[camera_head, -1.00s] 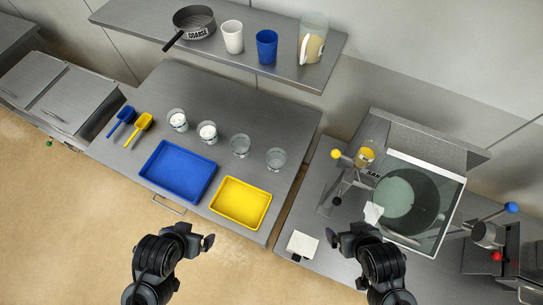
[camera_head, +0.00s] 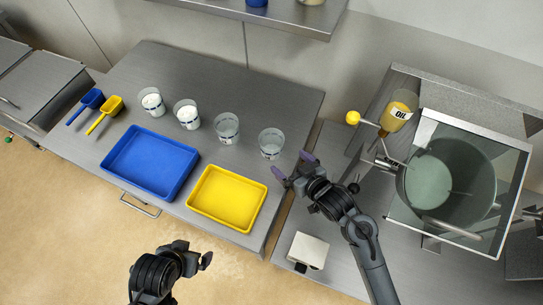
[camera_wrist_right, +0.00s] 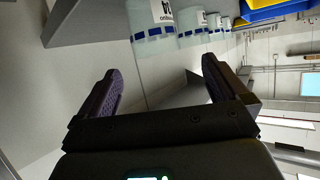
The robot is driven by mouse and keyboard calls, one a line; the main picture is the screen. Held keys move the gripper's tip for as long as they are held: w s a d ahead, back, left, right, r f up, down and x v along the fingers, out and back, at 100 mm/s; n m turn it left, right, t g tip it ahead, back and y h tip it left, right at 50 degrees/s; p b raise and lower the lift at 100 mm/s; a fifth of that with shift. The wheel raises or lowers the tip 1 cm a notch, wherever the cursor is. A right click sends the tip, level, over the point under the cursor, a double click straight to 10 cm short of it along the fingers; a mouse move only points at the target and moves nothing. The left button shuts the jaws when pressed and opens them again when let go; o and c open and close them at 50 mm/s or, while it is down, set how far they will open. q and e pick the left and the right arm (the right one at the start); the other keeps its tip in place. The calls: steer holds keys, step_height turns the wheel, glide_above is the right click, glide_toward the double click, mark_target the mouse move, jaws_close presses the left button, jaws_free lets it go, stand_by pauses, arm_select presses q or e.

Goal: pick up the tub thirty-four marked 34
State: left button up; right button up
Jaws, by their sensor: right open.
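Several clear tubs stand in a row on the steel table. The one at the right end (camera_head: 271,143) is nearest my right gripper (camera_head: 293,165). In the right wrist view the nearest tub (camera_wrist_right: 150,22) has a white label that appears to read 34, and it is cut off by the top edge. My right gripper, also in the wrist view (camera_wrist_right: 160,68), is open and empty, just right of and in front of that tub, not touching it. My left gripper (camera_head: 194,254) is low in the head view, away from the tubs; its jaw gap is unclear.
A yellow tray (camera_head: 228,198) and a blue tray (camera_head: 150,163) lie in front of the tubs. Blue (camera_head: 92,98) and yellow scoops (camera_head: 112,105) lie at left. A shelf (camera_head: 285,15) hangs behind.

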mark_target(272, 141)
steer(key=x, duration=0.2)
steer(key=b+x, duration=0.1)
steer(key=x, duration=0.1)
steer(key=w+r+b+x, duration=0.1)
steer(key=x, duration=0.1)
steer(key=shift+w+d+f, duration=0.1)
steer(key=shift+w+d, duration=0.05)
steer(key=shift+w, duration=0.15)
steer(key=shift+b+x, duration=0.75)
steer(key=shift+x, duration=2.3)
arm_select(q)
step_height(272, 141, down, 5)
steer(key=shift+r, duration=0.1)
arm_select(e)
steer(key=shift+c, duration=0.2)
arm_select(q)
steer(key=shift+d, duration=0.15)
arm_select(e)
steer(key=c, duration=0.6)
